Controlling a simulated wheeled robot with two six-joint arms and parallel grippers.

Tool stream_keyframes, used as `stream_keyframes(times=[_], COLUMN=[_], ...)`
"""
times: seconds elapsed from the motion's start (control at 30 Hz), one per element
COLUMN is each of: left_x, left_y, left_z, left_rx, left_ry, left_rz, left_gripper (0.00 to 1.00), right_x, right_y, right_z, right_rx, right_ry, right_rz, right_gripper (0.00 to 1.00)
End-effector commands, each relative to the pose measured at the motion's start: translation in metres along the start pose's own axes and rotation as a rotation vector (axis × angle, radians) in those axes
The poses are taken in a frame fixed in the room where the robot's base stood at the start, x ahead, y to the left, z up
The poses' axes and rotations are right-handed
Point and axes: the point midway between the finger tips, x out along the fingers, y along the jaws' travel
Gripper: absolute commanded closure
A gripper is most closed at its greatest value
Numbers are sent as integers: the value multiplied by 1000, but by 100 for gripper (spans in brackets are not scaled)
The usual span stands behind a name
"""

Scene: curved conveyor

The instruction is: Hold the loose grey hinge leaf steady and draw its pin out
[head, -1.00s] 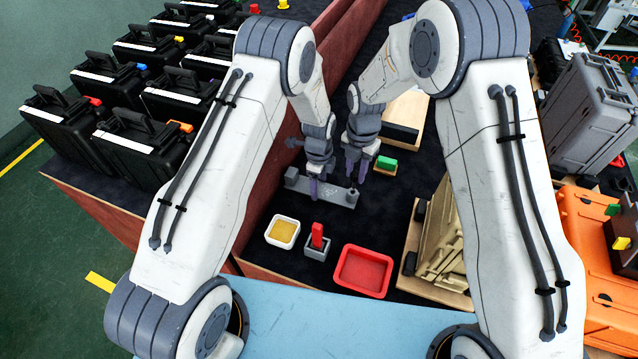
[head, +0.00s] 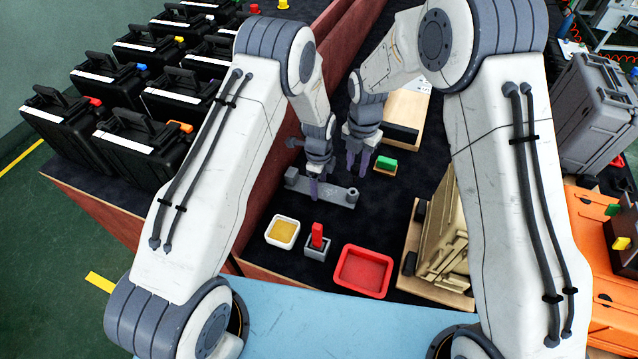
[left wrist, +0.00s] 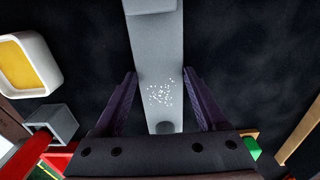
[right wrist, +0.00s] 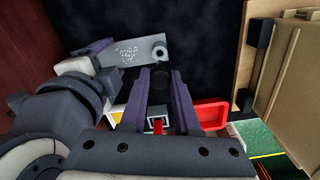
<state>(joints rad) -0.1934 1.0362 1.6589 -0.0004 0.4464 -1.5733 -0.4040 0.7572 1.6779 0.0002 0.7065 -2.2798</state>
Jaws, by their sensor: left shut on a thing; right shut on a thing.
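The grey hinge leaf (head: 330,191) lies flat on the dark mat, with speckled marks on its face. My left gripper (head: 314,192) is shut across it; in the left wrist view the two purple fingers stand on either side of the leaf (left wrist: 158,60). The leaf's barrel (right wrist: 160,52) stands at its right end in the head view, and its top looks hollow. My right gripper (head: 357,166) is above and apart from the leaf, shut on a dark round pin (right wrist: 161,78), which is partly hidden between the fingers.
Near the leaf are a white dish (head: 271,238) with a yellow bottom, a grey block (head: 316,250) holding a red piece (head: 317,234), and a red tray (head: 342,283). A green block (head: 386,162) lies behind. A wooden-based stand (head: 440,289) is at right, a red wall (head: 270,150) at left.

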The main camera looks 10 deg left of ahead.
Motion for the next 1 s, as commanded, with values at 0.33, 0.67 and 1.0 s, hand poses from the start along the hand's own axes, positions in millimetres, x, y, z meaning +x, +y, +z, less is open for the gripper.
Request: stream_keyframes(times=[0.33, 0.67, 1.0], left_x=[0, -7, -72], left_y=[0, -1, -2], left_z=[0, 0, 0], left_rx=[0, 0, 0], left_ry=[0, 0, 0], left_rz=[-1, -2, -6], left_gripper=[0, 0, 0], right_x=[0, 0, 0], right_y=[0, 0, 0], right_z=[0, 0, 0], right_rx=[0, 0, 0], right_ry=[0, 0, 0], right_rz=[0, 0, 0], right_gripper=[100, 100, 100])
